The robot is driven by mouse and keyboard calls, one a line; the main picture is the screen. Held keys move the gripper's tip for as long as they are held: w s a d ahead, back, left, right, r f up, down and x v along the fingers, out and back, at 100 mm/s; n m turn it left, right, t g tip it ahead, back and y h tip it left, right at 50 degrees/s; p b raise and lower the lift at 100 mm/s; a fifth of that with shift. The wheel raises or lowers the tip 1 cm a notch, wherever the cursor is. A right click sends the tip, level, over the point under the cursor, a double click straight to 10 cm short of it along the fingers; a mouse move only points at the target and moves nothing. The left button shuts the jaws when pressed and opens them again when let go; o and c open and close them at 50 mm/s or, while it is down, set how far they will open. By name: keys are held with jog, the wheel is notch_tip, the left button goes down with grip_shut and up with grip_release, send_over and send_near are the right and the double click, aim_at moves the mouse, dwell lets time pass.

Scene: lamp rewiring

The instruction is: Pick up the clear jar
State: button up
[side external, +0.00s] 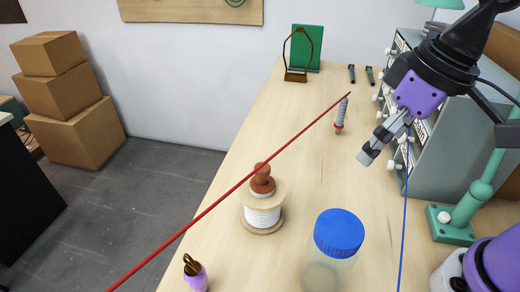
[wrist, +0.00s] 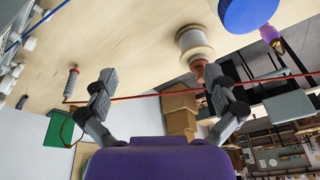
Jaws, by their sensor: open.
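The clear jar (side external: 325,270) has a blue lid (side external: 339,232) and stands upright at the near part of the wooden table in the side external view. Its lower end is cut off by the frame edge. In the wrist view the blue lid (wrist: 246,12) shows at the top right. My gripper (side external: 382,148) is open and empty, above the table and farther back than the jar, to its upper right. In the wrist view its two fingers (wrist: 160,88) are spread wide with nothing between them, and the jar lies outside them.
A white wire spool (side external: 263,216) with a brown knob stands left of the jar. A red line crosses the table diagonally; a blue line runs right of the jar. A grey drawer cabinet (side external: 440,135) and a green lamp base (side external: 452,226) stand at right. The table's middle is mostly clear.

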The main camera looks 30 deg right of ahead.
aim_at(343, 229)
jog(key=s+a+g, duration=0.1)
jog(key=a, duration=0.2)
jog(key=s+a+n+g, duration=0.1)
jog(key=a, duration=0.2)
jog(key=s+a+n+h, duration=0.1)
jog(key=a, duration=0.3)
jog(key=shift+s+a+r+g, duration=0.1)
jog(key=shift+r+g, duration=0.1)
jog(key=shift+g, duration=0.2)
notch_tip(343, 229, down, 4)
jog(key=shift+s+a+f, duration=0.1)
jog(key=shift+f, duration=0.15)
jog(key=f, duration=0.5)
jog(key=shift+s+d+f, duration=0.3)
jog(key=c, duration=1.3)
